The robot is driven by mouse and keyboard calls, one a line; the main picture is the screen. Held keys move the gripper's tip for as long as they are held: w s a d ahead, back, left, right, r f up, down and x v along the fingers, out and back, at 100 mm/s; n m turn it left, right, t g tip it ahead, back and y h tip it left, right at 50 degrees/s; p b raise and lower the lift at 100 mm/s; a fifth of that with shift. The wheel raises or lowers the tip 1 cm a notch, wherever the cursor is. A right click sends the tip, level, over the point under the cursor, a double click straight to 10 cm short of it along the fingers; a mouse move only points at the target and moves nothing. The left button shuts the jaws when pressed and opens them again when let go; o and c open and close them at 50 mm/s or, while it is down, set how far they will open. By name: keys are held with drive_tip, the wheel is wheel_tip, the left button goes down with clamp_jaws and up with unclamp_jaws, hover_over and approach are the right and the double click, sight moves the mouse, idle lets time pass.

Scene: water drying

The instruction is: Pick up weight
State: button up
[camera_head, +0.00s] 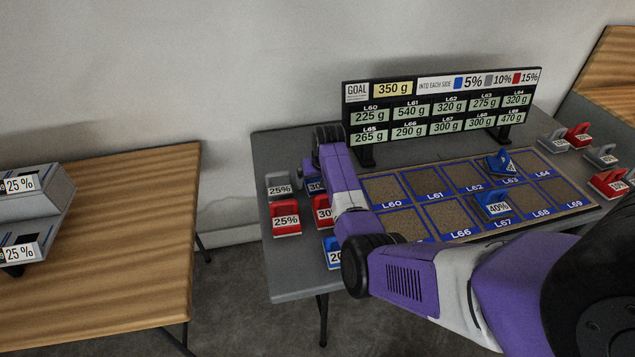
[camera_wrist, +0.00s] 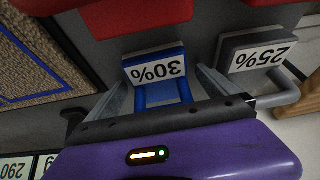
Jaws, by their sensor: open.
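A blue weight labelled 30% (camera_wrist: 157,68) stands on the grey table and shows in the wrist view between the two fingers of my gripper (camera_wrist: 165,88). The fingers are apart on either side of it, and I cannot tell whether they touch it. In the head view this blue weight (camera_head: 315,186) is partly hidden by my arm. A grey weight labelled 25% (camera_wrist: 258,48) stands close beside the right finger; it also shows in the head view (camera_head: 280,186). Red weights labelled 25% (camera_head: 286,219) and 30% (camera_head: 322,209) stand nearer, with a partly hidden blue one (camera_head: 332,252).
A cork board (camera_head: 420,228) with blue-framed squares carries two blue weights, one at L63 (camera_head: 500,162) and one labelled 40% (camera_head: 492,207). A black goal sign (camera_head: 440,108) stands behind it. Several grey and red weights (camera_head: 609,184) stand at right. A wooden table (camera_head: 110,240) is at left.

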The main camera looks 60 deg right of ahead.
drive_tip(key=shift+c, duration=0.2)
drive_tip(key=c, duration=1.7)
drive_tip(key=shift+r, duration=0.1)
